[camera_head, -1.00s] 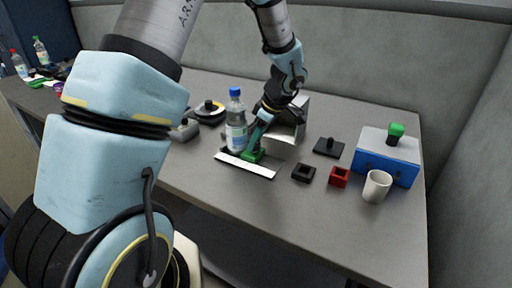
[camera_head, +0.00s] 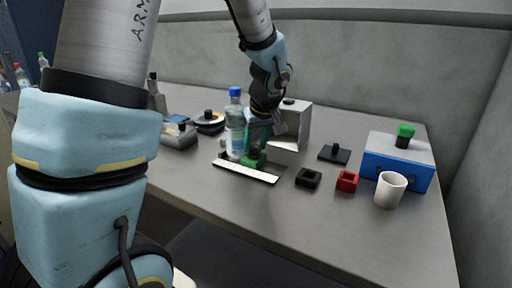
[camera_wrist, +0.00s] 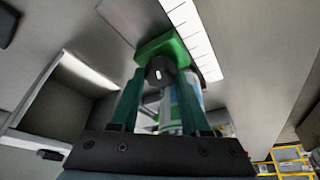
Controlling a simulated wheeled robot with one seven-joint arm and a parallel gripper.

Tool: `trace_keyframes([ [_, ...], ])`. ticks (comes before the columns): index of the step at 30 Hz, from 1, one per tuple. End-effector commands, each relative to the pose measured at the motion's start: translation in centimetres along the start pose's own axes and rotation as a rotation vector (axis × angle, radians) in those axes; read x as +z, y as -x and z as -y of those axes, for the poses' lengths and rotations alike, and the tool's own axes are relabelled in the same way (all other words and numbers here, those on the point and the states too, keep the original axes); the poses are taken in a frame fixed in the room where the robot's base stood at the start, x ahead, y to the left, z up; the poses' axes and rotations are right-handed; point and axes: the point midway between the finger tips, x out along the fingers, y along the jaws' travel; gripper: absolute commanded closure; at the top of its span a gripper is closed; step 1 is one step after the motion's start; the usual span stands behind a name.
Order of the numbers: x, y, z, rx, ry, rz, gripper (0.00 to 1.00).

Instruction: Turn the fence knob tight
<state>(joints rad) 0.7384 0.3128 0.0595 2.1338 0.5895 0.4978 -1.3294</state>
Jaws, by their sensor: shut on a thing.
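The fence is a green block (camera_head: 254,161) on a white ruled strip (camera_head: 245,172) on the table. In the wrist view the green block (camera_wrist: 163,46) carries a dark round knob (camera_wrist: 160,70) with a small white mark. My gripper (camera_head: 257,147) reaches down to the block from above. In the wrist view its two green fingers stand on either side of the knob, and my gripper (camera_wrist: 159,78) is shut on it. The head view hides the knob behind the fingers. A water bottle with a blue cap (camera_head: 235,125) stands upright close beside the gripper.
A grey open-sided box (camera_head: 298,125) stands right behind the gripper. To the right are a black block (camera_head: 308,178), a red block (camera_head: 347,180), a white mug (camera_head: 390,190) and a blue box (camera_head: 410,160). The table's front middle is clear.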

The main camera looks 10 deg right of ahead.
Motion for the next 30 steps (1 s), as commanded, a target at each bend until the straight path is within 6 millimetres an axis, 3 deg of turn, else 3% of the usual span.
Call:
trace_keyframes([
  [17, 0.02, 0.00, 0.06, 0.011, -0.031, 0.001, 1.00],
  [18, 0.02, 0.00, 0.06, 0.011, -0.031, 0.001, 0.52],
  [25, 0.02, 0.00, 0.05, 0.011, -0.031, 0.001, 0.26],
  [30, 0.02, 0.00, 0.04, 0.011, -0.030, 0.001, 0.24],
])
